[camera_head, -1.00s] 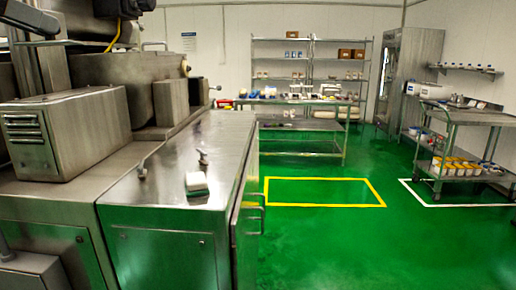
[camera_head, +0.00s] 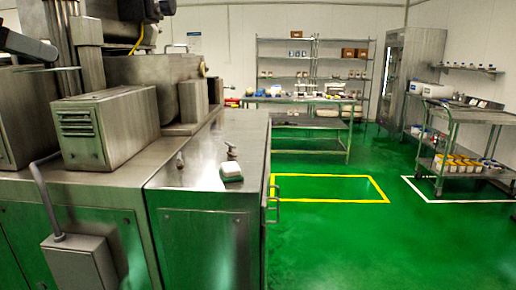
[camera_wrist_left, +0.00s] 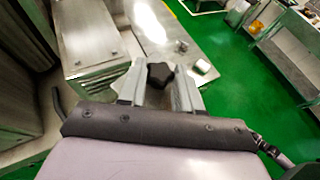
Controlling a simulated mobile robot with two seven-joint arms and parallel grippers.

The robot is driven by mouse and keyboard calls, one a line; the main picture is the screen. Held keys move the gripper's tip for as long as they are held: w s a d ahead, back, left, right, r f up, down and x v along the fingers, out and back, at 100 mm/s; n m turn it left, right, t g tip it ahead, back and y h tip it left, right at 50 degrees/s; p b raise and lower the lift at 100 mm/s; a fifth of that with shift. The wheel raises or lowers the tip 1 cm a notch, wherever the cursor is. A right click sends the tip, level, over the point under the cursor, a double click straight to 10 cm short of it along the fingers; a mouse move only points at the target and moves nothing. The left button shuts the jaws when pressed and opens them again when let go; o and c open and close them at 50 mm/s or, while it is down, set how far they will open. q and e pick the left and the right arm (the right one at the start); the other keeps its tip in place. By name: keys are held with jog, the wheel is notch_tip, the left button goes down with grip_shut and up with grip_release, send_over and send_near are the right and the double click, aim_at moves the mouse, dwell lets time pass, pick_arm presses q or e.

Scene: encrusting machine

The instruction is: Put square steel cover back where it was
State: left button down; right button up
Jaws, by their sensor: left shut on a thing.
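My left gripper (camera_head: 52,47) shows small and dark at the upper left of the head view, above the machine. A thin flat steel edge just below it looks like the square steel cover (camera_head: 52,69), seen edge-on. In the left wrist view my left gripper (camera_wrist_left: 158,78) has its two grey fingers closed about a dark knob-like piece. Most of the cover is hidden or cannot be made out there. My right gripper is not in view.
The steel machine (camera_head: 95,185) fills the left, with a vented box (camera_head: 108,128) on it. A small white block (camera_head: 231,173) and two metal fittings sit on its right-hand top. Green floor (camera_head: 340,250) lies open to the right. A trolley (camera_head: 458,150) stands far right.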

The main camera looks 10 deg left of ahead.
pick_arm(q)
jog(key=s+a+f+m+h, duration=0.1)
jog(key=a+f, duration=0.1)
jog(key=f, duration=0.8)
jog(key=s+a+f, duration=0.1)
jog(key=f, duration=0.9)
jog(key=shift+s+d+f+m+g+h, duration=0.85)
jog(key=shift+d+f, duration=1.6)
jog(key=shift+f, duration=3.7)
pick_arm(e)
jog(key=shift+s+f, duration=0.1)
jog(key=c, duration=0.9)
pick_arm(q)
jog(key=s+d+f+m+g+h, duration=0.1)
jog(key=d+f, duration=0.3)
jog(key=d, duration=0.7)
jog(key=s+d+f+m+g+h, duration=0.1)
jog(key=d+f, duration=0.4)
jog(key=d, duration=0.7)
jog(key=shift+s+m+h, duration=0.35)
jog(key=shift+s+m, duration=0.2)
jog(key=shift+s, duration=0.3)
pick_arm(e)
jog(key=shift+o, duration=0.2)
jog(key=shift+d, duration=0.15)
